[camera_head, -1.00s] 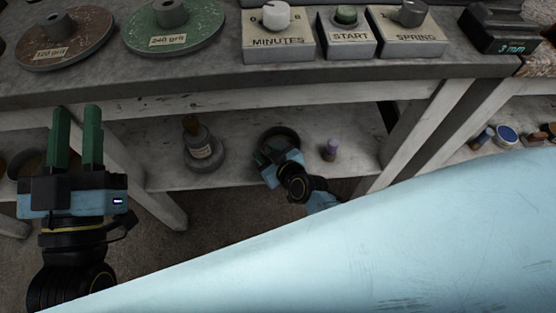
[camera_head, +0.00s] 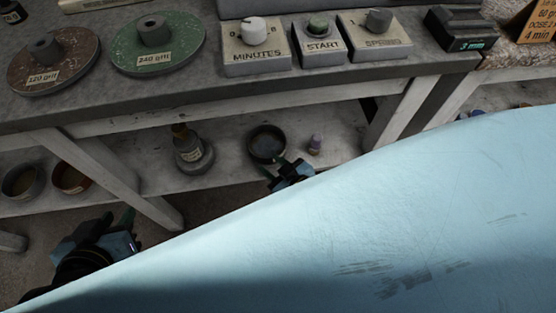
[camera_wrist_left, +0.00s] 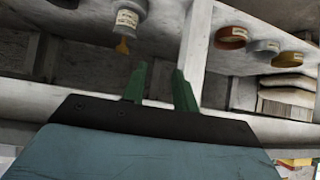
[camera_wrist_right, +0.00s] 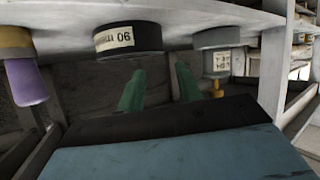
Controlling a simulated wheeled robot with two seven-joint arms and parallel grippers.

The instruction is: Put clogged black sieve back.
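The black sieve (camera_head: 267,146) sits on the lower shelf (camera_head: 232,165) under the bench. In the right wrist view, which is upside down, the sieve (camera_wrist_right: 127,40) shows a pale label reading 90 and rests on the shelf. My right gripper (camera_head: 276,171) is in front of the sieve, partly hidden behind my large pale-blue body part. In its wrist view its green fingers (camera_wrist_right: 157,80) are apart with nothing between them, clear of the sieve. My left gripper (camera_head: 119,222) is low at the left, below the shelf front. Its fingers are apart and empty in its wrist view (camera_wrist_left: 160,78).
Two bowls (camera_head: 22,180) (camera_head: 70,177) are further left. A white bench leg (camera_head: 118,175) stands between. The bench top above holds discs and control boxes.

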